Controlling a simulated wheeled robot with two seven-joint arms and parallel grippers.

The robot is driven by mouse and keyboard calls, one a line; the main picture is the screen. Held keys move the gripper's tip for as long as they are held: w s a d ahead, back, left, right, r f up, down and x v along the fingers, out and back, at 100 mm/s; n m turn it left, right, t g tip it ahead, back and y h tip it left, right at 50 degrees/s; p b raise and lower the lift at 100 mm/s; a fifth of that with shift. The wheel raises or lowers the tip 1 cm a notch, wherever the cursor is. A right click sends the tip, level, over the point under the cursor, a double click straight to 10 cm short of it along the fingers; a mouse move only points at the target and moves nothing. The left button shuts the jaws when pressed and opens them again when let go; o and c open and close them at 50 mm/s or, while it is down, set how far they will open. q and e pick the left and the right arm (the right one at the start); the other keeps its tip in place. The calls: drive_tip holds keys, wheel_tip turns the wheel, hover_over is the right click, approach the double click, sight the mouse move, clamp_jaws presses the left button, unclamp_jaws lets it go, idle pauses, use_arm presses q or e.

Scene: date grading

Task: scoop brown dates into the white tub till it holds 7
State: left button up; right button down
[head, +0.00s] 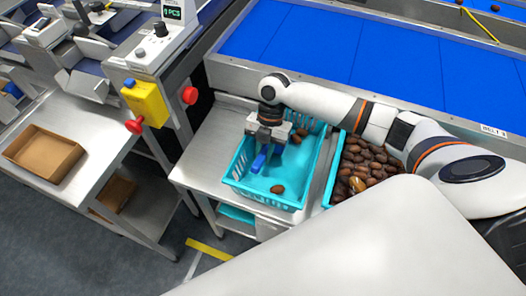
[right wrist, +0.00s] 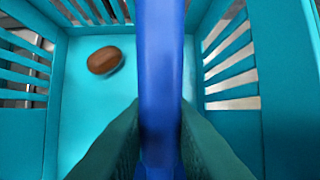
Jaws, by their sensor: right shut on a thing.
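My right gripper (head: 268,138) is over the left teal basket (head: 240,182), pointing down. It is shut on a blue scoop (head: 258,163), which also shows upright between the fingers in the right wrist view (right wrist: 160,70). The scoop's lower end is inside the basket; I cannot tell whether it holds anything. One brown date (head: 277,189) lies on the basket floor and also shows in the right wrist view (right wrist: 104,60). A few more brown dates (head: 298,136) lie at the basket's far end. I cannot make out a white tub. My left gripper is out of view.
A second teal crate (head: 331,180) full of brown dates (head: 372,165) stands to the right, partly behind my right arm. A blue belt (head: 330,45) runs behind. A counter reading 0 PCS (head: 172,12) and a brown tray (head: 45,152) are at left.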

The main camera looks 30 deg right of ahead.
drive_tip(key=shift+w+d+f+t+h, duration=0.15)
drive_tip(key=shift+f+t+h, duration=0.15)
drive_tip(key=shift+f, duration=0.2)
drive_tip(key=shift+w+d+f+t+h, duration=0.1)
drive_tip(key=shift+f+t+h, duration=0.15)
drive_tip(key=shift+f, duration=0.2)
drive_tip(key=shift+s+a+f+t+h+p, duration=0.1)
drive_tip(key=shift+s+a+t+h+p, duration=0.1)
drive_tip(key=shift+t+h+p, duration=0.3)
drive_tip(key=shift+s+a+f+t+h+p, duration=0.15)
drive_tip(key=shift+f+t+h+p, duration=0.2)
drive_tip(key=shift+h+p, duration=0.4)
drive_tip(key=shift+f+t+p, duration=0.3)
drive_tip(key=shift+p, duration=0.05)
drive_tip(key=shift+s+a+r+h+p, duration=0.1)
drive_tip(key=shift+a+h+p, duration=0.1)
drive_tip(key=shift+h+p, duration=0.3)
drive_tip(key=shift+a+t, duration=0.1)
drive_tip(key=shift+t, duration=0.3)
